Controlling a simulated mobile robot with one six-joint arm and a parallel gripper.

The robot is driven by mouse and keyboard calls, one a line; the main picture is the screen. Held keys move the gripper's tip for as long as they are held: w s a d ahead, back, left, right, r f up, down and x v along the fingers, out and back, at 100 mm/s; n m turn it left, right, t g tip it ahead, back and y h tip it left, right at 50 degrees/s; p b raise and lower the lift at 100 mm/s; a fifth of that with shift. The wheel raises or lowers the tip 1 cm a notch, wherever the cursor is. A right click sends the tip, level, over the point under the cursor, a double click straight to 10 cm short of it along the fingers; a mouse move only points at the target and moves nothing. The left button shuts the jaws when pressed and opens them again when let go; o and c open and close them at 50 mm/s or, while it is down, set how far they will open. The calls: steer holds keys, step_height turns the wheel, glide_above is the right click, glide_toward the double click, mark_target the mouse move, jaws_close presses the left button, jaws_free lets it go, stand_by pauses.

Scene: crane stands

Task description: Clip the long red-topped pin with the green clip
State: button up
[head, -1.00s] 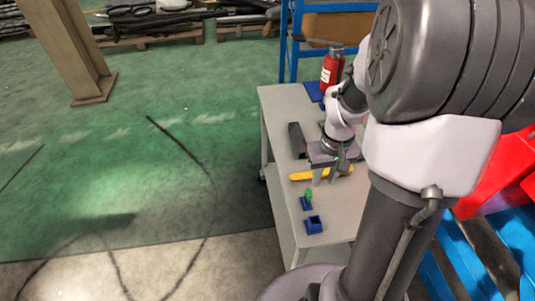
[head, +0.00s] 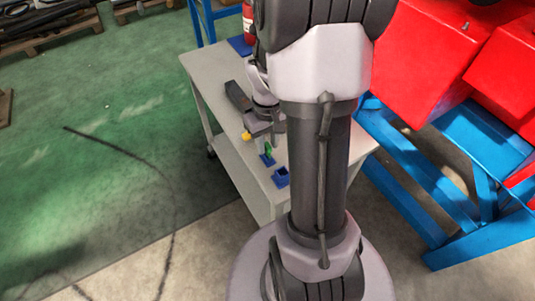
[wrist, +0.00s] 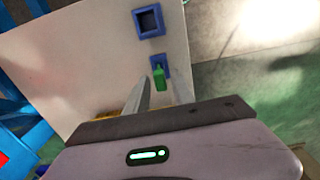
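The green clip (head: 268,149) stands upright in a small blue holder (head: 267,160) on the grey table. In the wrist view, the clip (wrist: 159,79) shows in front of my gripper (wrist: 162,84), between the lines of its two spread fingers. My gripper is open, and I see no contact with the clip. In the head view, my gripper (head: 266,138) is low over the table beside the clip, partly hidden by my arm. I cannot make out a long red-topped pin in either view.
An open blue square box (head: 281,178) sits near the holder. A yellow object (head: 246,135) and a dark block (head: 238,97) lie on the table (head: 205,62). Red bodies (head: 430,60) on a blue frame (head: 405,150) stand at the right.

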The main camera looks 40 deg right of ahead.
mark_target(267, 145)
steer(key=shift+r, duration=0.1)
jaws_close()
steer(key=shift+r+p, duration=2.3)
steer(key=shift+r, duration=0.2)
